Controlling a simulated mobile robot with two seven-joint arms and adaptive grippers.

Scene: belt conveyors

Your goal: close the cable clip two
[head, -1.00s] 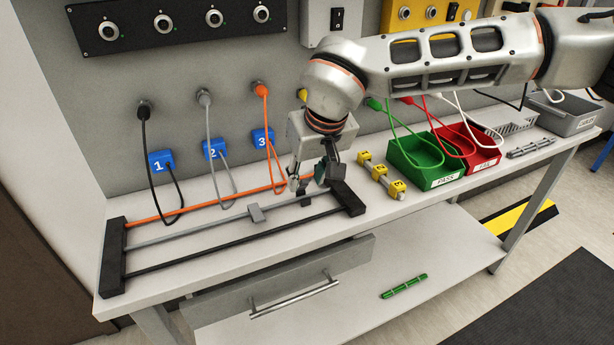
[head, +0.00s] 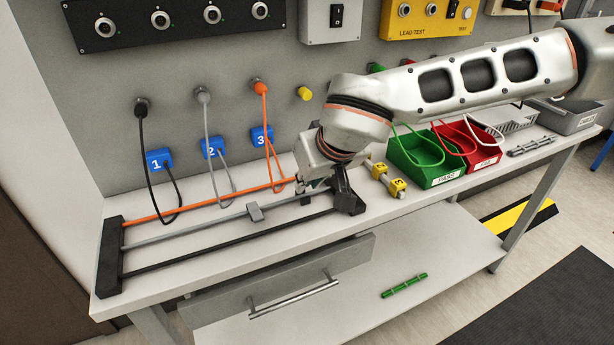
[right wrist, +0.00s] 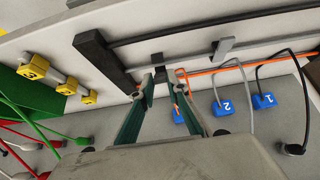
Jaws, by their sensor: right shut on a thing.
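A rack with black end blocks (head: 111,256) lies on the workbench and holds an orange, a grey and a black line. A light grey clip (head: 254,211) sits on the grey line and also shows in the right wrist view (right wrist: 222,48). A darker clip (right wrist: 157,60) sits near the right end block. No number shows on either clip, so I cannot tell which is two. My right gripper (right wrist: 160,84) is at the darker clip, its fingertips shut on a dark part there. The fingers partly hide it. My left gripper is not in view.
Blue tags 1 (head: 159,160), 2 (head: 212,148) and 3 (head: 262,136) stand behind the rack with cables hanging near them. Yellow numbered blocks (head: 397,187) and a green bin (head: 405,167) are to the right. The bench front edge is close to the rack.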

